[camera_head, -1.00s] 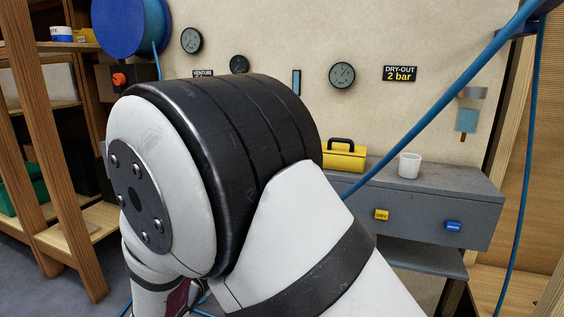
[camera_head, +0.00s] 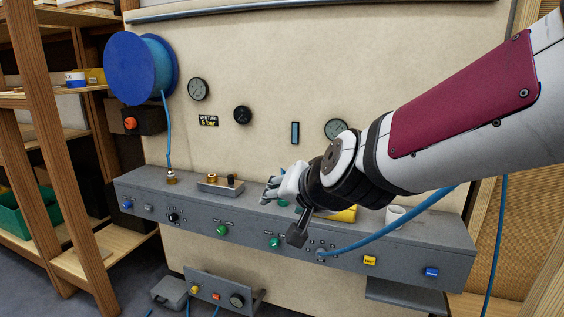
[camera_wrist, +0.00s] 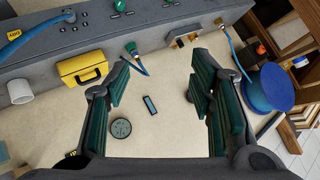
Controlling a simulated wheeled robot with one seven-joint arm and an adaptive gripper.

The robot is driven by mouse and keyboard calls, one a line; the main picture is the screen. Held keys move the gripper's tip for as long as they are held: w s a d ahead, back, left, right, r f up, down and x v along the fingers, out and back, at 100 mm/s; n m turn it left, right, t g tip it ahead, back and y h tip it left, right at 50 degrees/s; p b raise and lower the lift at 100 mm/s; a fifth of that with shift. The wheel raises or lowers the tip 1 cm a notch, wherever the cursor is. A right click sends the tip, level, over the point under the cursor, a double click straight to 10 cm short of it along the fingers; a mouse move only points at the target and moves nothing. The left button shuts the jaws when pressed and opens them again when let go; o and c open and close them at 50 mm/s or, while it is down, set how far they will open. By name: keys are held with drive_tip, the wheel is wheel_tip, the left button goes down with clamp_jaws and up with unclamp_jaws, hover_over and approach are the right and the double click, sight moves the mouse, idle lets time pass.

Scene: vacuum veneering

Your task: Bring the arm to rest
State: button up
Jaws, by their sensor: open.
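My gripper (camera_wrist: 160,85) is open and empty in the wrist view, its two dark green-padded fingers spread apart with the pale wall panel behind the gap. In the head view my arm reaches in from the upper right, with a dark red cover on one link. Its wrist end hangs in front of the wall panel and grey console (camera_head: 148,196). The fingers are small and partly hidden there.
A yellow toolbox (camera_wrist: 82,68) and white cup (camera_head: 394,216) stand on the console, near my arm in the head view. A blue hose reel (camera_head: 135,68) hangs at left beside wooden shelves (camera_head: 85,235). A blue hose (camera_head: 405,228) runs under my arm.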

drive_tip(key=s+d+r+n+g+h+p, duration=0.1)
drive_tip(key=s+d+r+g+p, duration=0.1)
drive_tip(key=s+d, duration=0.4)
drive_tip(key=s+d+r+g+h+p, duration=0.1)
drive_tip(key=s+d+r+p, duration=0.3)
drive_tip(key=s, duration=1.1)
drive_tip(key=s+d+r+n+g+h+p, duration=0.1)
drive_tip(key=s+d+r+g+h+p, duration=0.1)
drive_tip(key=s+d+p, duration=0.4)
drive_tip(key=s+d+r+g, duration=0.1)
drive_tip(key=s+d, duration=0.1)
drive_tip(key=s, duration=0.3)
drive_tip(key=shift+d+r+n, duration=0.25)
drive_tip(key=shift+r+n, duration=0.05)
drive_tip(key=shift+r, duration=0.1)
